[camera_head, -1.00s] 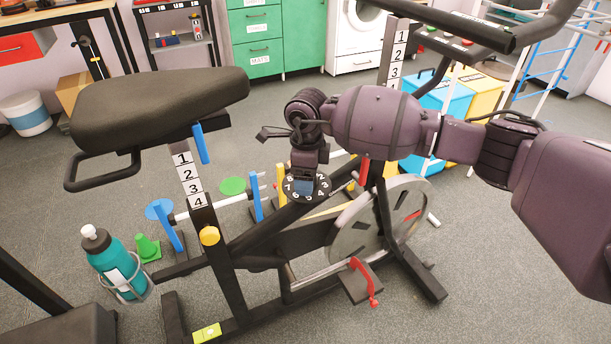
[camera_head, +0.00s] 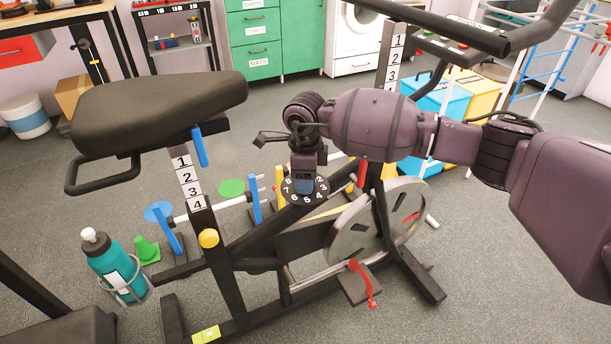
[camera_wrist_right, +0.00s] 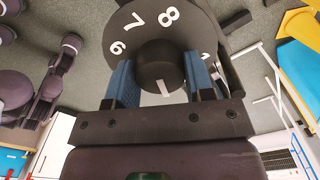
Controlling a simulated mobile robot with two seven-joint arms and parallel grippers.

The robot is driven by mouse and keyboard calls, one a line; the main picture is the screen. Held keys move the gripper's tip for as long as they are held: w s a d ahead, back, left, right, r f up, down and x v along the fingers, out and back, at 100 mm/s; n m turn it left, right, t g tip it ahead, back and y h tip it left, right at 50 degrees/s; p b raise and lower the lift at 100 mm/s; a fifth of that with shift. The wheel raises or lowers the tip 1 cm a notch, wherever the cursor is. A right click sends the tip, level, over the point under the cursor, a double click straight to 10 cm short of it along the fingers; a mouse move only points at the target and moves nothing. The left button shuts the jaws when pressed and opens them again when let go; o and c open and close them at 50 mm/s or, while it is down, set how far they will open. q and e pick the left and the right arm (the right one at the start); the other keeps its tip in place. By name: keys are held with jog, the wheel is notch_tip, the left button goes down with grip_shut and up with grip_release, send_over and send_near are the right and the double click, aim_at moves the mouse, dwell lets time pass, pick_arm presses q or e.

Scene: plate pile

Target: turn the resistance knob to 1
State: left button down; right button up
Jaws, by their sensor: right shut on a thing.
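The resistance knob is a black dial with white numbers, set on the bike frame; its numbered plate (camera_head: 318,192) shows below my right gripper (camera_head: 305,183) in the head view. In the right wrist view, the dial plate (camera_wrist_right: 192,35) shows 6, 7 and 8, and the round black knob (camera_wrist_right: 160,65) with a white mark sits between the two blue fingers of my right gripper (camera_wrist_right: 160,82). The gripper is shut on the knob. The mark points toward the gripper's base, and the number behind it is hidden. My left gripper is not in view.
The bike's padded seat (camera_head: 160,105) is at the left, with a teal bottle (camera_head: 115,265) below it. The handlebar (camera_head: 440,25) crosses above my right arm. A flywheel (camera_head: 375,235) stands right of the knob.

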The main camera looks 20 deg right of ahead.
jog(key=shift+r+n+p, duration=0.15)
jog(key=shift+n+p, duration=0.25)
jog(key=shift+n, duration=0.7)
jog(key=n, duration=0.3)
jog(key=shift+n+p, duration=0.3)
jog(key=shift+p, duration=0.05)
jog(key=n, duration=0.4)
jog(key=shift+n, duration=0.3)
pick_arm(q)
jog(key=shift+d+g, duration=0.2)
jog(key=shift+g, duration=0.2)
pick_arm(e)
jog(key=shift+f+n, duration=0.15)
jog(key=shift+n, duration=0.95)
jog(key=shift+f+n, duration=0.1)
jog(key=shift+n, duration=1)
jog(key=o, duration=0.9)
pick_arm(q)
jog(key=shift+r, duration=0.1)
pick_arm(e)
jog(key=shift+r, duration=0.1)
